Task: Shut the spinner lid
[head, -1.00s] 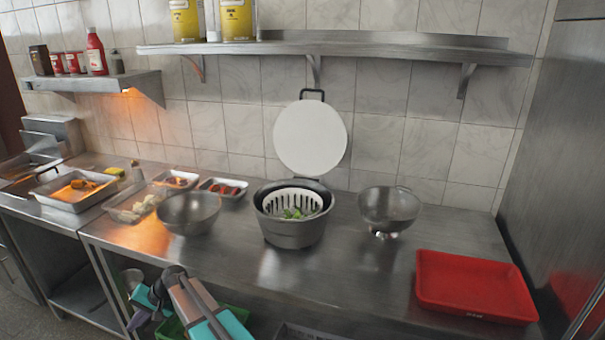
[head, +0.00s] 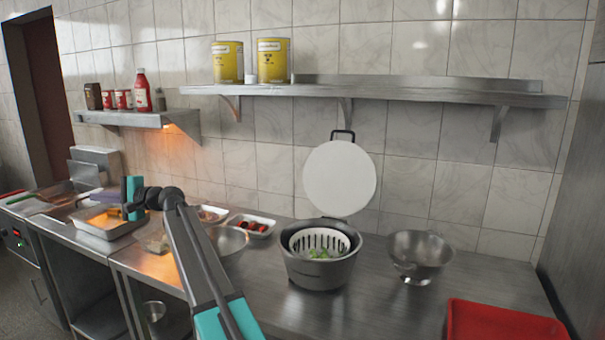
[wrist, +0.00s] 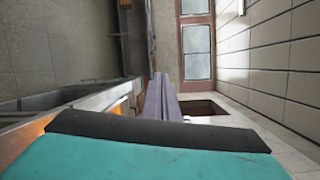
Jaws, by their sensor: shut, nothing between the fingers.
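The salad spinner (head: 320,271) stands on the steel counter, a dark grey bowl with a white slotted basket (head: 299,241) and green leaves (head: 320,254) inside. Its round white lid (head: 340,178) is open, standing upright at the back rim with a black handle (head: 343,134) at its top. My gripper (wrist: 160,97) is shut and empty in the wrist view, its purple-grey fingers together. In the head view my arm reaches up at the left, with the gripper well left of the spinner and apart from it. The spinner is not in the wrist view.
A steel bowl (head: 231,242), partly hidden by my arm, is left of the spinner. A colander (head: 420,255) stands right of it, with a red tray (head: 500,325) at front right. A wall shelf (head: 390,93) runs above the lid. Counter in front of the spinner is bare.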

